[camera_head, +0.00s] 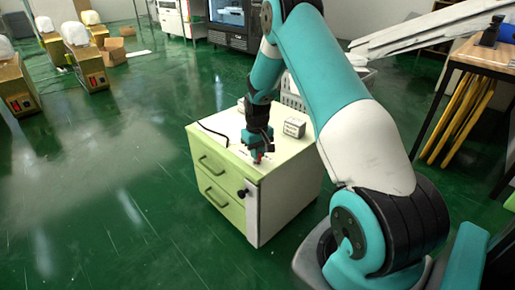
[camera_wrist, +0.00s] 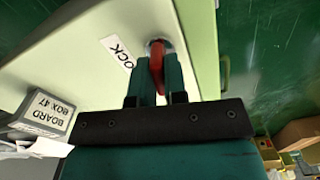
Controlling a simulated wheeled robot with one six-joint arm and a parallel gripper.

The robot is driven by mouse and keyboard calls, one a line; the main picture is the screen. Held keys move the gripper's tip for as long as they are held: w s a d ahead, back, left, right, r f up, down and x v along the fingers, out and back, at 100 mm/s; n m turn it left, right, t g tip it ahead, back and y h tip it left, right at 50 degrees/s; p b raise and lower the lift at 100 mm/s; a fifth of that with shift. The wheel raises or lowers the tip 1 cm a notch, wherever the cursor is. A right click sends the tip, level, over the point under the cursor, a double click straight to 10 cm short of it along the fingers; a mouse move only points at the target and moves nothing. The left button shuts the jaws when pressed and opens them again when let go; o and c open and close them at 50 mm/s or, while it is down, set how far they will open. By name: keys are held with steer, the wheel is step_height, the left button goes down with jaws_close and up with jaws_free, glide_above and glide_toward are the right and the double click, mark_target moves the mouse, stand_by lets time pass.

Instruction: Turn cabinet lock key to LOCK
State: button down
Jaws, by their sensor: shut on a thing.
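The cabinet (camera_head: 290,195) is small, with a white top and light green drawer fronts. A red key (camera_wrist: 156,57) stands in a round lock at the edge of the cabinet top in the wrist view. A white label (camera_wrist: 118,50) beside it shows the letters "OCK"; its first letter or letters are hidden or cut off. My gripper (camera_wrist: 158,80) is shut on the red key, with its teal fingers on either side of it. In the head view my gripper (camera_head: 258,155) is low over the cabinet's front right corner, with a speck of red at its tip.
A small box (camera_wrist: 45,112) marked "BOARD BOX 47" lies on the cabinet top; it also shows in the head view (camera_head: 294,128). A black knob (camera_head: 243,193) sticks out of the cabinet's front. Wooden table (camera_head: 485,55) stands at the right.

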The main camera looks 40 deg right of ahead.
steer(key=m+p, duration=0.3)
steer(key=shift+r+m, duration=0.25)
steer(key=shift+m, duration=0.15)
steer(key=m+p, duration=0.3)
steer(key=m, duration=0.1)
steer(key=shift+f+m, duration=0.1)
steer(key=shift+m, duration=0.2)
steer(key=m+p, duration=0.1)
steer(key=m, duration=0.2)
steer(key=shift+f+m+p, duration=0.1)
steer(key=shift+m+p, duration=0.75)
steer(key=shift+m, duration=1.25)
steer(key=c, duration=1.2)
jaws_free()
steer(key=shift+o, duration=0.2)
step_height(320, 180, up, 17)
steer(key=p, duration=0.3)
steer(key=shift+r, duration=0.2)
